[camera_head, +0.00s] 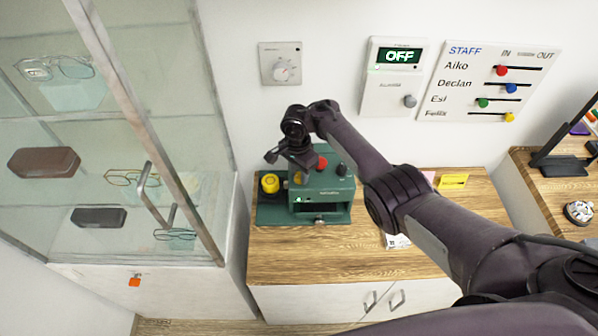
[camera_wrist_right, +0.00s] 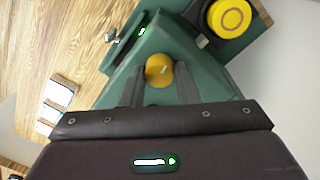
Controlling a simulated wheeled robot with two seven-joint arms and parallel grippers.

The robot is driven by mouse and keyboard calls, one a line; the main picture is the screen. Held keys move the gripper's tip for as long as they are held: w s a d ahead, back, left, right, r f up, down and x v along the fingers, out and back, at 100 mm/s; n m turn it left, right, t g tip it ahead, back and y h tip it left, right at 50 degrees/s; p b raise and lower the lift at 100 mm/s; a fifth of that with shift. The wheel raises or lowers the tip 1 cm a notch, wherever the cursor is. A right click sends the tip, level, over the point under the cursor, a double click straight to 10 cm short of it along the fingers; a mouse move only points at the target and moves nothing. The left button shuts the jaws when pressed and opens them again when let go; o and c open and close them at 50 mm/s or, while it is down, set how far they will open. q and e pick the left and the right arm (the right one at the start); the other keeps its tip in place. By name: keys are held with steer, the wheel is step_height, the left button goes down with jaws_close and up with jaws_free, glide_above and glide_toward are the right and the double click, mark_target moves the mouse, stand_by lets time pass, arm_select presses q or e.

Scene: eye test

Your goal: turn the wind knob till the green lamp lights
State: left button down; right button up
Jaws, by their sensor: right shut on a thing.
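A green machine (camera_head: 335,185) stands on the wooden cabinet top. In the head view my right gripper (camera_head: 298,168) comes down over the machine and hides most of the knob. A small light (camera_wrist_right: 141,31) on the machine's front glows green; it shows as a tiny bright spot in the head view (camera_head: 298,200). My left gripper is out of view.
A glass case (camera_head: 120,130) stands close at left. A wall dial (camera_head: 281,66) and OFF panel (camera_head: 395,75) hang behind.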

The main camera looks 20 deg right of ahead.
mark_target(299, 174)
steer(key=shift+w+r+m, duration=0.1)
steer(key=shift+r+m, duration=0.1)
steer(key=shift+m, duration=0.7)
steer(key=o, duration=0.8)
steer(key=shift+c, duration=0.2)
steer(key=shift+o, duration=1.1)
steer(key=shift+f, duration=0.1)
step_height(299, 174, up, 8)
steer(key=shift+w+f, duration=0.1)
